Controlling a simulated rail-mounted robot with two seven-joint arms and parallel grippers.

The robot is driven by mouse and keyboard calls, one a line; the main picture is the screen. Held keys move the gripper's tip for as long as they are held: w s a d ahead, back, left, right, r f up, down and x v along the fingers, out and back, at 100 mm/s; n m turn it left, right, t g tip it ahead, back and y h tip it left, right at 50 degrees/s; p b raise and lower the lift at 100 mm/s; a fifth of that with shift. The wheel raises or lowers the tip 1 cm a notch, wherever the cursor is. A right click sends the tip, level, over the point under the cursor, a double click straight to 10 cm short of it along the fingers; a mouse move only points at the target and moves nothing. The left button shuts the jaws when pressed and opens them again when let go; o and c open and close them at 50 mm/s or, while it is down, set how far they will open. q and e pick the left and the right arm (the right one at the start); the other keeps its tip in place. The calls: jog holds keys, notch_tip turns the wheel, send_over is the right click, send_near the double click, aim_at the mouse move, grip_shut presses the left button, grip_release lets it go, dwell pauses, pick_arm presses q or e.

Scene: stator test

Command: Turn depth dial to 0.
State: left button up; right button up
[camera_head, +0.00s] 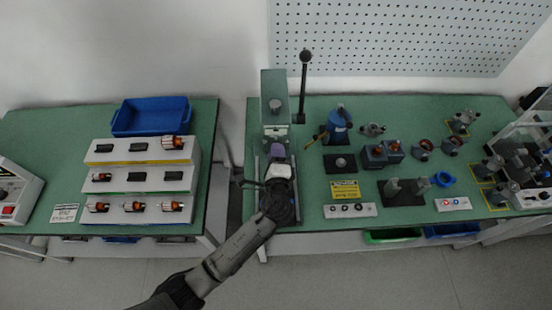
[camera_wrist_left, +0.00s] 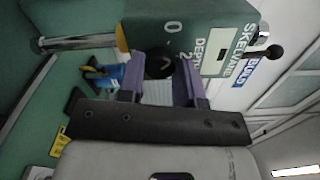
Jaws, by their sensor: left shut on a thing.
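A green machine (camera_head: 273,88) stands at the left end of the right bench, and its green face (camera_wrist_left: 222,35) also shows in the left wrist view. The face carries white lettering with "DEPTH" and the marks "0" and "2". The depth dial (camera_wrist_left: 159,63) is a dark round knob beside these marks. My left gripper (camera_head: 277,150) is at the machine's front. In the left wrist view its purple fingers (camera_wrist_left: 158,72) are on either side of the dial and shut on it. The dial's pointer is hidden or too dark to read. My right gripper is not in view.
A black-knobbed lever (camera_head: 305,58) rises from the machine's right side. A blue press-like tool (camera_head: 338,122) and several motor parts stand to the right. A stepped white rack (camera_head: 140,182) and a blue bin (camera_head: 150,117) are on the left bench, across a gap.

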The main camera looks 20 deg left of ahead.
pick_arm(q)
jog(key=shift+n+b, duration=1.5)
jog(key=shift+n, duration=0.3)
jog(key=o, duration=0.9)
jog(key=shift+o, duration=0.2)
jog(key=b+v, duration=0.1)
jog(key=v, duration=1.2)
jog(key=shift+s, duration=0.4)
jog(key=shift+d, duration=0.15)
